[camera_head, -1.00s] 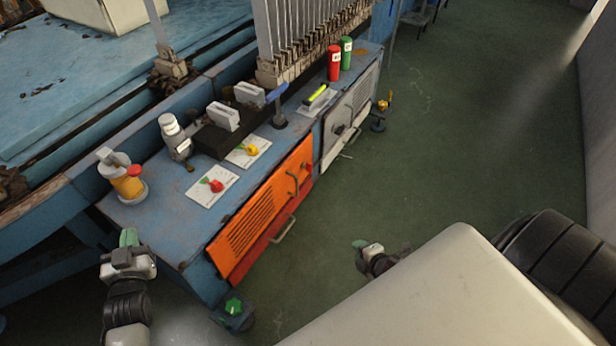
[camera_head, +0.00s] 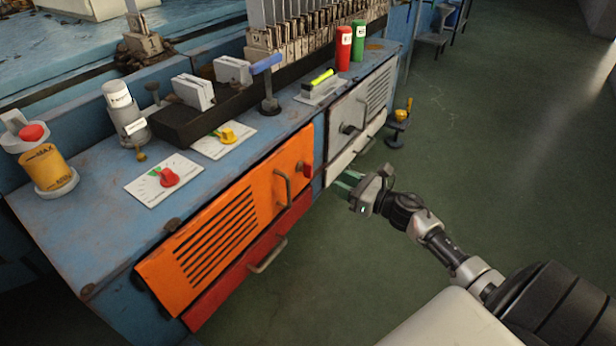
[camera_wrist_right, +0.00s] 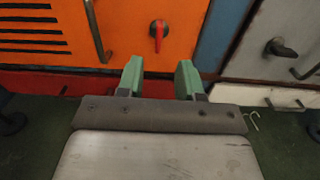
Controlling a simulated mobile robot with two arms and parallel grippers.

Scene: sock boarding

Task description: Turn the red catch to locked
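The red catch (camera_head: 307,170) is a small red handle near the right edge of the orange door (camera_head: 225,235), beside the door's bar handle (camera_head: 284,189). In the right wrist view the catch (camera_wrist_right: 158,32) hangs with its lever pointing down. My right gripper (camera_head: 346,184) has green fingers and is in front of the cabinets, to the right of the catch in the head view. In the right wrist view the fingers (camera_wrist_right: 160,80) are apart and empty, with the catch beyond the gap and not touched. My left gripper is out of view.
A grey door (camera_head: 362,108) with a dark catch (camera_head: 348,129) is right of the orange one. A red drawer (camera_head: 250,262) lies below. The blue bench top (camera_head: 100,222) carries a red dial knob (camera_head: 169,177), a yellow knob (camera_head: 227,135) and cylinders.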

